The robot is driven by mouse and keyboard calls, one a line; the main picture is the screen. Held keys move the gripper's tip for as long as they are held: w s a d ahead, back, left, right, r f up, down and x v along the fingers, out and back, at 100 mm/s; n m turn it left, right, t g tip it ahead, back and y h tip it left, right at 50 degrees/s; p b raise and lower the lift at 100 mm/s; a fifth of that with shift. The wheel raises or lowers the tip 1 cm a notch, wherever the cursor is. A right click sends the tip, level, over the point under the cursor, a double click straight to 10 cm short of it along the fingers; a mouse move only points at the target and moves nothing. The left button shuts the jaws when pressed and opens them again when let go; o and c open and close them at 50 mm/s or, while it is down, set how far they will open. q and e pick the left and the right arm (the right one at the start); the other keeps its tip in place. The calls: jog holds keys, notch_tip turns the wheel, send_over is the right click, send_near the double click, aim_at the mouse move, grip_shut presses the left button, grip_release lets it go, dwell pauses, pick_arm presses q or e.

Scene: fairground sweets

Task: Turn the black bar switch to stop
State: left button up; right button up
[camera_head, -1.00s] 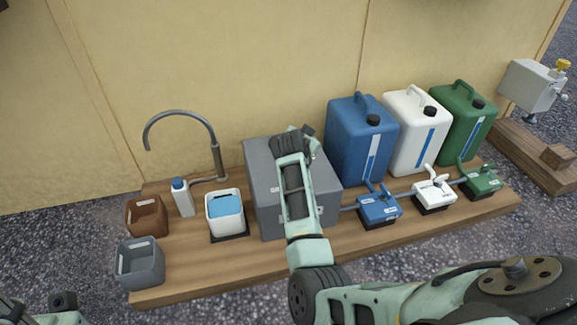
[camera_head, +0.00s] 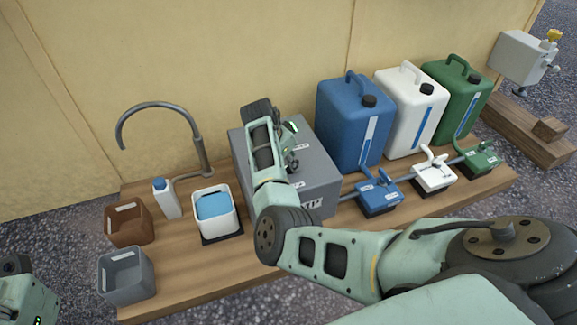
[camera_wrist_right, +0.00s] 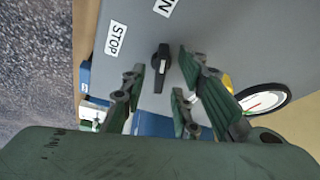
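The black bar switch (camera_wrist_right: 160,68) is on the top of the grey box (camera_head: 318,168). In the right wrist view its long axis runs nearly upright, with its upper end toward a white label ending in N (camera_wrist_right: 165,6). The STOP label (camera_wrist_right: 116,38) lies to its left. My right gripper (camera_wrist_right: 160,82) is open, with fingers on either side of the switch in the picture. I cannot tell whether they touch it. In the head view my right wrist is over the box and hides the switch. My left gripper is not in view; only part of my left arm shows at bottom left.
A round gauge (camera_wrist_right: 264,101) is on the box near the fingers. Blue (camera_head: 352,130), white (camera_head: 408,125) and green (camera_head: 455,100) canisters stand to the right, with small pumps before them. A tap (camera_head: 205,150), a white tub (camera_head: 213,222) and two bins stand left.

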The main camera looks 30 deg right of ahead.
jog(key=shift+f, duration=0.2)
jog(key=shift+c, duration=0.3)
grip_shut()
